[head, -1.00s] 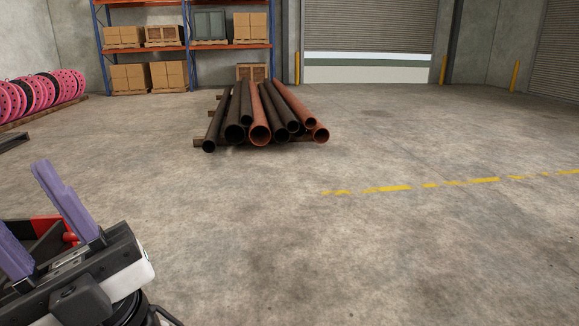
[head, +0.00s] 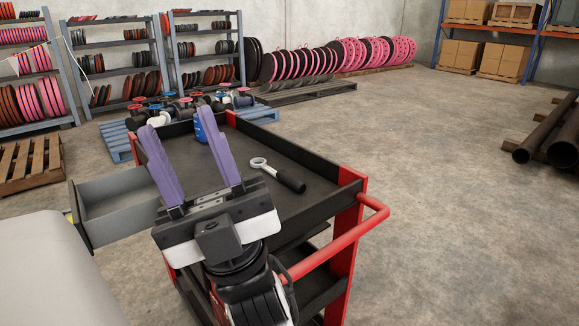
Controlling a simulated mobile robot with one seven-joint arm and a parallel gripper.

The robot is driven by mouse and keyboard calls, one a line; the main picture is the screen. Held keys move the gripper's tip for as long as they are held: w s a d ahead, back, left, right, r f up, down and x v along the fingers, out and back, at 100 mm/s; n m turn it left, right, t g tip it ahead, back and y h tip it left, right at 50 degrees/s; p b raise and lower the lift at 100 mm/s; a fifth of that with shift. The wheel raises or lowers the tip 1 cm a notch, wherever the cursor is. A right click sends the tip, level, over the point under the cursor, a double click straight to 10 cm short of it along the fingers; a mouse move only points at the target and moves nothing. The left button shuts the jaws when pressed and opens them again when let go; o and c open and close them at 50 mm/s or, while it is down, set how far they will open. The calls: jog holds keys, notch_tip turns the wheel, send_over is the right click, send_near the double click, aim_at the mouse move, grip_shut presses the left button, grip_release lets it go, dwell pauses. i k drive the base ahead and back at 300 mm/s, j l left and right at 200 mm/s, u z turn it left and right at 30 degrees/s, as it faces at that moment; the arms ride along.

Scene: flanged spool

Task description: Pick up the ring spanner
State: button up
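The ring spanner (head: 284,177) lies on the black top tray of a red and black tool cart (head: 318,168). It has a pale metal ring end at the upper left and a dark handle toward the lower right. My gripper (head: 185,130) has two purple fingers spread wide apart, with nothing between them. In the picture it is left of the spanner, over the cart's left part, and apart from the spanner. The gripper body hides the near left part of the tray.
A blue can or bottle (head: 204,124) stands on the tray's far side. Raised edges surround the tray, and a red handle (head: 345,238) juts from its near right. A grey open drawer (head: 118,207) is at left. Shelving, pallets and spools stand behind.

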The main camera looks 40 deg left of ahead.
aim_at(299, 186)
jog(key=i+l+u, duration=0.1)
jog(key=u, duration=0.3)
jog(key=i+l+u, duration=0.1)
jog(key=u, duration=0.3)
jog(key=i+l+u, duration=0.1)
jog(key=u, duration=0.3)
jog(key=i+l+u, duration=0.1)
jog(key=u, duration=0.25)
jog(key=l+u, duration=0.35)
jog(key=i+l+u, duration=0.1)
jog(key=l+u, duration=0.25)
jog(key=i+l+u, duration=0.2)
jog(key=l+u, duration=0.2)
jog(key=i+l, duration=0.15)
jog(key=l, duration=0.15)
jog(key=i+l, duration=0.15)
jog(key=l, duration=0.1)
